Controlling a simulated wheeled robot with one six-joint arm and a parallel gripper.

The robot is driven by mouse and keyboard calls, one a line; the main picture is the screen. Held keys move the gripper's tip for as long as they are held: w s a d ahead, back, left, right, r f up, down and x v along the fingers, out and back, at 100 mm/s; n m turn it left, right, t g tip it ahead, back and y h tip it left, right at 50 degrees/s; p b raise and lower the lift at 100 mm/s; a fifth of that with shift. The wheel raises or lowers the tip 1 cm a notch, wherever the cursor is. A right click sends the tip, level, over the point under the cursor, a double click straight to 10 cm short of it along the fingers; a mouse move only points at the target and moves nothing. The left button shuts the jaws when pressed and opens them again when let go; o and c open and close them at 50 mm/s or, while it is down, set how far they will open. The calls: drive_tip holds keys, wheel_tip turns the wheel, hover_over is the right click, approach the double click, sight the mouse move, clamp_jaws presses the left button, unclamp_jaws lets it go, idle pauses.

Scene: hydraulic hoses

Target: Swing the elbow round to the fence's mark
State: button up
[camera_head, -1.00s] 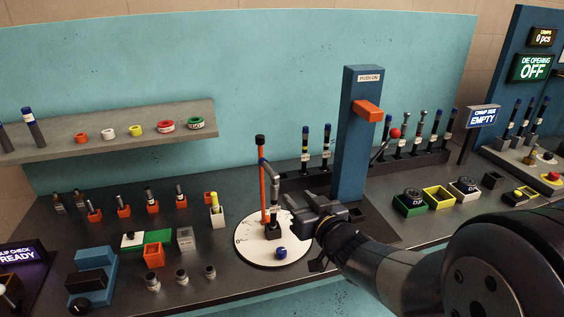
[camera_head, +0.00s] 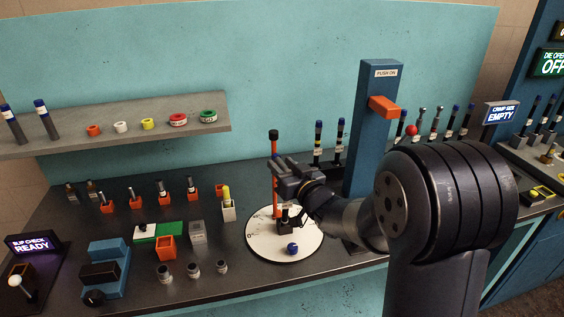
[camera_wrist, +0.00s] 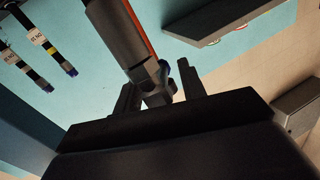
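The round white dial plate (camera_head: 262,244) lies on the bench with a dark block (camera_head: 286,226) near its middle and a blue knob (camera_head: 292,249) at its front. The upright orange post (camera_head: 275,180) with a black top, perhaps the fence, stands at the dial's back left. My gripper (camera_head: 282,175) is above the dial, close to the post, and hides most of the elbow. In the wrist view the grey metal elbow (camera_wrist: 152,82) lies between my two fingers. The fingers look apart, with a gap at the right one; contact is unclear. The fence's mark cannot be made out.
A blue column (camera_head: 368,140) with an orange arm stands just right of my gripper. Hose ends stand in a rack behind. A shelf (camera_head: 110,140) with coloured rings hangs at the back left.

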drive_tip(key=shift+w+a, duration=0.25)
drive_tip(key=shift+w, duration=0.1)
drive_tip(key=c, duration=0.6)
drive_tip(key=shift+f+b, duration=0.1)
drive_tip(key=shift+b, duration=0.3)
